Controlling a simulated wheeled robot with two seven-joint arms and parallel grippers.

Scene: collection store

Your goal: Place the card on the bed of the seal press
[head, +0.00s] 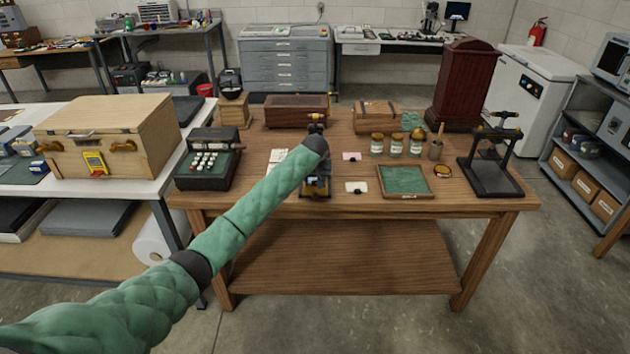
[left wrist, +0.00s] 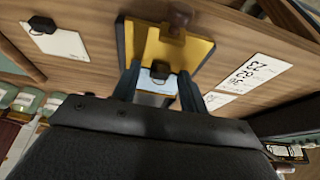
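The seal press, with brass-yellow and dark parts, stands near the table's front middle in the head view (head: 317,188), partly hidden by my left arm. The left wrist view shows its yellow plate (left wrist: 195,48) with a dark knob. My left gripper (left wrist: 159,70) is at the press, its fingers spread apart. A small pale blue card (left wrist: 158,84) with a black tab shows between them, at the plate's near edge. Gaps show on both sides of the tab. I cannot tell whether the card rests on the bed. My right gripper is not in view.
A white card with a black tab (head: 357,188) lies right of the press, with a pink card (head: 351,156) behind it. A green-topped tray (head: 404,194), several jars and a black screw press (head: 490,180) stand farther right. A typewriter-like machine (head: 208,165) stands left.

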